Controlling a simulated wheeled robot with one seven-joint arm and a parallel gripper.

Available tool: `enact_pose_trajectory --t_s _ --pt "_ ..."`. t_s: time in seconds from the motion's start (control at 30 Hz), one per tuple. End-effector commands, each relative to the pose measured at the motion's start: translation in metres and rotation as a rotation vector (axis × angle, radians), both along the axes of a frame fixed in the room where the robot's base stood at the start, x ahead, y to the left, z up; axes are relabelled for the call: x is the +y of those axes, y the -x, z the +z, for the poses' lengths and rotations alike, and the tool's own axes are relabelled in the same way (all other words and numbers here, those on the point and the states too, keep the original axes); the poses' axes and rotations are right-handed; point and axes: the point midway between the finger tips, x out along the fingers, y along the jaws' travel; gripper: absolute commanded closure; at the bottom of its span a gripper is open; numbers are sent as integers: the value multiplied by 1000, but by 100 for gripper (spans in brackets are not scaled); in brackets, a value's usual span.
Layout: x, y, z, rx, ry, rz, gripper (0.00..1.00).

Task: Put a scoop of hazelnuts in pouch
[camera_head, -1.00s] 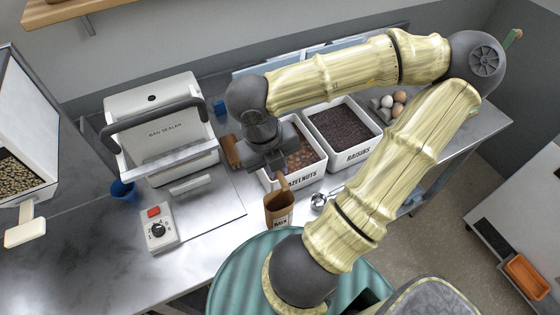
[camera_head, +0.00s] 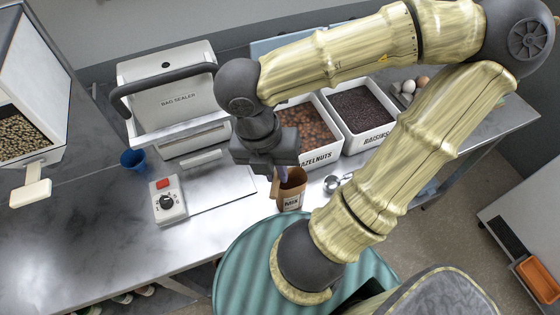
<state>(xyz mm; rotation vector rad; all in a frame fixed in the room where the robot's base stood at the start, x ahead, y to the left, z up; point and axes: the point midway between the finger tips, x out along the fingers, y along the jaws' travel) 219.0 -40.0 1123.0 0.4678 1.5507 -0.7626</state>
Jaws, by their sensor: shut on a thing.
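My gripper (camera_head: 276,170) points down at the left rim of the brown pouch (camera_head: 292,199), which stands upright and open on the table with a MIX label. The gripper is shut on what seems to be the scoop. Its grip is mostly hidden by the gripper body, and a thin greyish part shows at the pouch's mouth. I cannot tell whether nuts are inside the pouch. The hazelnuts (camera_head: 305,126) fill a white labelled bin (camera_head: 318,157) just behind, partly covered by my arm.
A raisins bin (camera_head: 374,141) stands right of the hazelnuts. A small metal scoop (camera_head: 333,183) lies right of the pouch. At left are a bag sealer (camera_head: 178,98), its control box (camera_head: 166,202) and a blue cup (camera_head: 133,160). The front left table is clear.

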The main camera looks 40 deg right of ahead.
Motion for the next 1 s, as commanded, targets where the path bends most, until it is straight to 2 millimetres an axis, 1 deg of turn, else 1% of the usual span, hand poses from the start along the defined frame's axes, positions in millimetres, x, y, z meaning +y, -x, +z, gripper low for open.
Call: enact_pose_trajectory --t_s 0.3,0.6,1.0 --pt "19 10 -1 -1 2 -143 100" --pt "33 18 -1 -1 1 -244 100" --pt "26 19 3 -25 -207 -242 100"
